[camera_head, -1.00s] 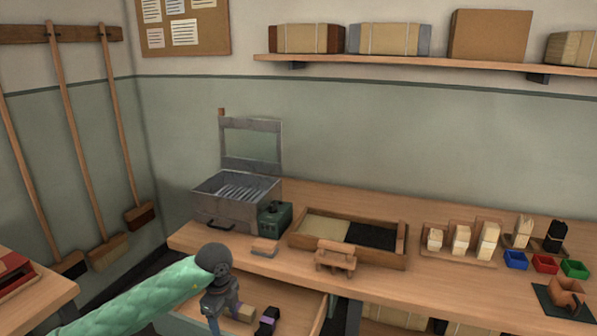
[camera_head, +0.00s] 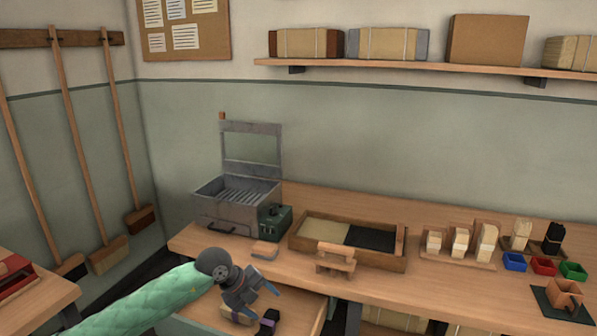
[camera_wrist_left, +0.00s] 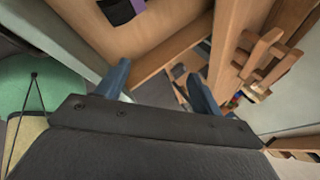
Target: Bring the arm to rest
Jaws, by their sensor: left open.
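My left arm in its green quilted sleeve comes in from the lower left of the head view. Its gripper (camera_head: 262,291) is above the open drawer (camera_head: 296,310) at the front of the workbench. The gripper is open, with its two blue-grey fingers apart and nothing between them. In the left wrist view the fingers (camera_wrist_left: 160,85) point toward the drawer's wooden edge. A black and purple piece (camera_head: 267,322) lies in the drawer; it also shows in the left wrist view (camera_wrist_left: 122,8). My right gripper is in neither view.
The bench (camera_head: 400,285) carries an open-lidded metal box (camera_head: 236,208), a green unit (camera_head: 274,222), a two-part tray (camera_head: 396,264), a small wooden stand (camera_head: 336,262), wooden blocks (camera_head: 460,242) and coloured bins (camera_head: 544,264). Brooms (camera_head: 90,150) hang on the left wall.

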